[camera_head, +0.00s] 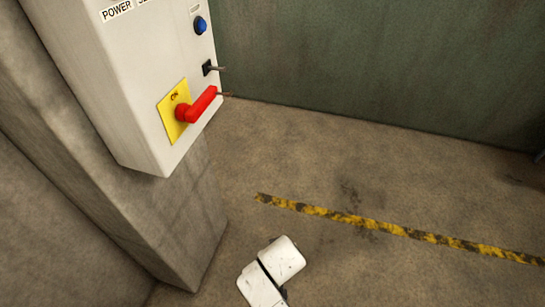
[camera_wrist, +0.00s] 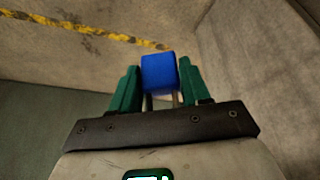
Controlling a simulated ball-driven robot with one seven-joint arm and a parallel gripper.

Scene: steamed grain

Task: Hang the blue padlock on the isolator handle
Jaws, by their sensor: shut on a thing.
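The blue padlock (camera_wrist: 158,73) is between the green fingers of my gripper (camera_wrist: 158,66) in the wrist view. The fingers are shut on its body. Its thin shackle legs run from the body back toward the gripper's dark palm bar, and the shackle's far end is hidden. The red isolator handle (camera_head: 201,104) sits on a yellow plate (camera_head: 172,118) low on the front of the white power cabinet in the head view. A thin peg sticks out by the handle's free end. The padlock is apart from the handle, and my gripper is out of the head view.
The white cabinet (camera_head: 140,90) is on a concrete pillar (camera_head: 170,220). A key-like switch (camera_head: 208,68) and blue button (camera_head: 200,25) sit above the handle. A green wall (camera_head: 380,60) stands behind. The floor (camera_head: 400,190) is clear apart from a yellow-black stripe (camera_head: 400,230).

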